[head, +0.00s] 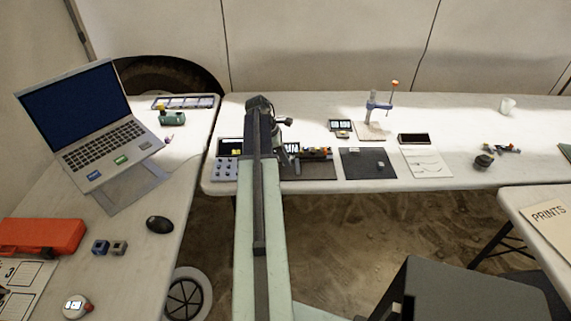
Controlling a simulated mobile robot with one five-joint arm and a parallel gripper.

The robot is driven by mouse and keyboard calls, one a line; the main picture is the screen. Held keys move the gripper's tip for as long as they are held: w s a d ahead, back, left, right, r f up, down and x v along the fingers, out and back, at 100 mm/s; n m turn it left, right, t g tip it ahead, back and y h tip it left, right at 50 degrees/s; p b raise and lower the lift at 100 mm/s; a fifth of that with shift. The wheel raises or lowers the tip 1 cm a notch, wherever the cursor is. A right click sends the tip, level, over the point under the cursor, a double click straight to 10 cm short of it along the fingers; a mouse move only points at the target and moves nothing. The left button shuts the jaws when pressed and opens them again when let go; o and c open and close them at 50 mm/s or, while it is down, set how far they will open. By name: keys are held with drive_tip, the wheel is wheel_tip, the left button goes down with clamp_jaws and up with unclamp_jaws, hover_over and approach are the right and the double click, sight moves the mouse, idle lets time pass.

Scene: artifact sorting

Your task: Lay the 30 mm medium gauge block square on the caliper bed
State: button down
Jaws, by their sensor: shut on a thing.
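My gripper (281,157) is at the far table's left part, partly hidden by my own arm. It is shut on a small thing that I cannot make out. Just right of it is a low dark device with an orange-red part (318,153), on a dark mat; it looks like the caliper bed, but its details are too small to tell. I cannot read any block's size, so I cannot tell which is the 30 mm medium gauge block.
A panel with several round blue-grey parts (227,169) lies left of my arm. Behind are a small dark display (341,126) and an upright stand (371,108). Papers (427,162) lie to the right. A laptop (98,140) stands on the left table.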

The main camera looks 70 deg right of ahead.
drive_tip(key=shift+w+d, duration=0.15)
drive_tip(key=shift+d, duration=0.05)
wheel_tip(320, 180, down, 4)
drive_tip(key=b, duration=0.4)
drive_tip(key=shift+w+d, duration=0.1)
drive_tip(key=shift+w, duration=0.05)
drive_tip(key=shift+r, duration=0.2)
drive_tip(key=shift+f, duration=0.2)
drive_tip(key=c, duration=1.3)
unclamp_jaws()
drive_tip(key=shift+o, duration=0.2)
drive_tip(key=shift+r, duration=0.15)
